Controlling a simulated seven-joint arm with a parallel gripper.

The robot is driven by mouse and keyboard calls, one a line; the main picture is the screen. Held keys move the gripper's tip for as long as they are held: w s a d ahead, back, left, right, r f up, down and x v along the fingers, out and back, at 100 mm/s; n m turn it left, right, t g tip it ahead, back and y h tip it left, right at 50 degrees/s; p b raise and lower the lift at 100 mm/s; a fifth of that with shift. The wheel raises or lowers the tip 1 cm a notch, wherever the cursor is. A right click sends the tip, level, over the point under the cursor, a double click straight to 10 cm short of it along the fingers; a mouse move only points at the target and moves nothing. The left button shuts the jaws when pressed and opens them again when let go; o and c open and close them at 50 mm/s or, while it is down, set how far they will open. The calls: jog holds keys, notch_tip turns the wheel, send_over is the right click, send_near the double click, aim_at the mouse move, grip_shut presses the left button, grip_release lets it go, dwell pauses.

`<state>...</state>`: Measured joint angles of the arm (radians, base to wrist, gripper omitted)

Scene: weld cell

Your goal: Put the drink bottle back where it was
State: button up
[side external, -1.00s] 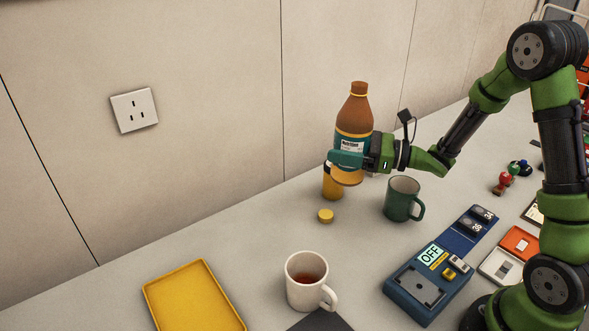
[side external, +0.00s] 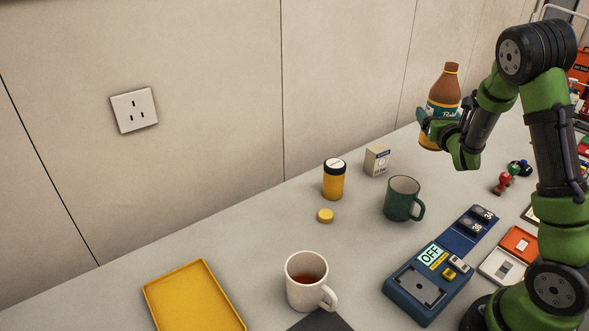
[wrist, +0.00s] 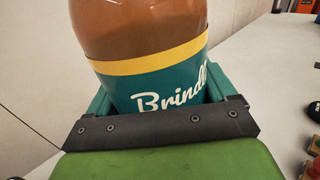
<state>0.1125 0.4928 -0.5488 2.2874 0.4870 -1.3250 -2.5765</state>
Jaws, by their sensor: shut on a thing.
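The drink bottle (side external: 444,92) is brown with a brown cap, yellow bands and a teal label. It is upright, held in the air above the back of the table, in the upper right of the side view. My gripper (side external: 424,122) is shut around its label part; the arm partly hides the bottle's right side. In the wrist view the bottle (wrist: 145,45) fills the middle between the teal fingers, with "Brind" readable on the label. Its cap and base are outside that view.
Below on the table stand a small white box (side external: 376,161), a yellow jar (side external: 334,182), a green mug (side external: 402,199) and a yellow cap (side external: 325,216). A white mug (side external: 306,281), yellow tray (side external: 195,300) and blue device (side external: 428,284) are nearer. Bare table lies left of the jar.

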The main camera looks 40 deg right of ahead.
jog(key=shift+s+d+r+m+g+h, duration=0.1)
jog(key=shift+s+d+m+g+h, duration=0.35)
jog(key=shift+s+d, duration=0.2)
jog(key=shift+d+f, duration=0.1)
jog(key=shift+f, duration=6.4)
jog(key=shift+f, duration=0.1)
jog(key=o, duration=1.2)
jog(key=shift+s, duration=0.15)
jog(key=v, duration=0.7)
jog(key=shift+s+a, duration=0.1)
jog(key=shift+a, duration=0.15)
